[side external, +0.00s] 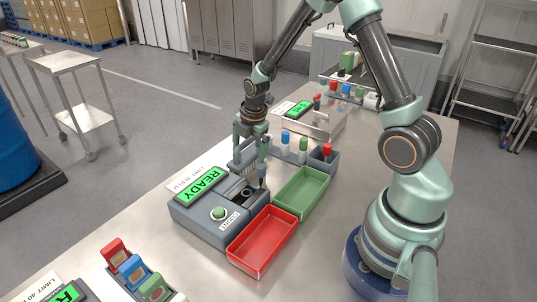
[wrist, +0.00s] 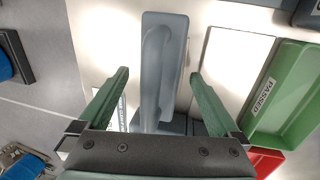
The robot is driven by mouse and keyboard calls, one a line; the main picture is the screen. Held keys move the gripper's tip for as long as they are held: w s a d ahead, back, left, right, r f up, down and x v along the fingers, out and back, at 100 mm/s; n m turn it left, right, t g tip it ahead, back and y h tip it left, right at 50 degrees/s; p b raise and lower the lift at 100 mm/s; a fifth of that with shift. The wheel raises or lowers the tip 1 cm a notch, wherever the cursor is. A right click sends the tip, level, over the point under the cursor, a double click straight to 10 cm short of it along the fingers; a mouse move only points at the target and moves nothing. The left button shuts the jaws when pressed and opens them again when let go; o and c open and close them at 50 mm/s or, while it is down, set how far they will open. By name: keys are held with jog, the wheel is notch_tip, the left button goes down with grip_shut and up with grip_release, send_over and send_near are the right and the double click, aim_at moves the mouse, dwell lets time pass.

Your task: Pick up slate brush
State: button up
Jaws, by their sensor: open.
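The slate brush (wrist: 177,28) is a long blue-grey piece with a raised bar handle, lying lengthwise between my fingers in the wrist view. In the side view, the slate piece (side external: 243,154) with pale bristles below shows at my gripper, partly covered by it, beside the grey READY device. My gripper (wrist: 158,75) is open, with one green finger on either side of the brush and visible gaps to both sides. It also shows in the side view (side external: 252,160), low over the device. The brush's near end is hidden behind the gripper body.
A rack (side external: 331,164) with coloured-cap bottles stands behind. Several coloured blocks (side external: 133,272) sit at the front left.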

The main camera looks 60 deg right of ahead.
jog(key=shift+f, duration=0.2)
jog(key=c, duration=1.5)
jog(key=shift+c, duration=0.2)
jog(key=shift+r, duration=0.1)
notch_tip(320, 180, up, 20)
